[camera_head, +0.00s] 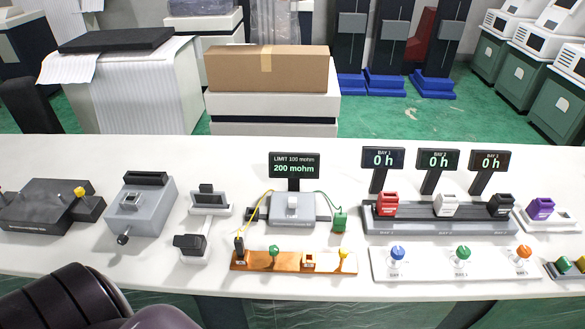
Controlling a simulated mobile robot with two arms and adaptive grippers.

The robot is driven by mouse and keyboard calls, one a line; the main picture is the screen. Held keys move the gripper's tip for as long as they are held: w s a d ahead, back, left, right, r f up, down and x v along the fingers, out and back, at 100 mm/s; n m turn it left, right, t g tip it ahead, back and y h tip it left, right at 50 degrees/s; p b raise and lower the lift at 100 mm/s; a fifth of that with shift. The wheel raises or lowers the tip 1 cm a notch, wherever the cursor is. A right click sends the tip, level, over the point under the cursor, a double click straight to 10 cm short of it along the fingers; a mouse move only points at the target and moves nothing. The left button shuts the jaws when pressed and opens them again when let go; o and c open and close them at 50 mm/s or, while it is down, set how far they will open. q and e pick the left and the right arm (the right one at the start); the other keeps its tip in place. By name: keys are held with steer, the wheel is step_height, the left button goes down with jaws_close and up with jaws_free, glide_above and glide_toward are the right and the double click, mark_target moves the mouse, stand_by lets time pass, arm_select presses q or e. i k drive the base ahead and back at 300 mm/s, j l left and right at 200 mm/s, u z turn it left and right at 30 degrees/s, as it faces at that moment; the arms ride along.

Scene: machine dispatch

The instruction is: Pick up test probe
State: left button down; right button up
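A meter with a black display (294,166) reading "LIMIT 100 mohm, 200 mohm" stands at mid-table behind a grey base (305,213). A yellow lead runs from it to a small black probe-like piece (239,247) standing at the left end of an orange-brown strip (280,266). A green lead runs to a green block (340,221) right of the base. I cannot tell for sure which piece is the test probe. Neither gripper is in view; only a dark rounded part of my arm shows at the bottom left.
The strip also carries a green knob (274,252) and a yellow knob (343,254). To the right, a grey rack (440,226) holds red, white and black blocks beneath three "0 h" displays. A white panel (430,275) has coloured knobs. Grey devices (150,210) stand left.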

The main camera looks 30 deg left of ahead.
mark_target(239, 247)
steer(key=u, duration=1.5)
steer(key=j+z, duration=0.1)
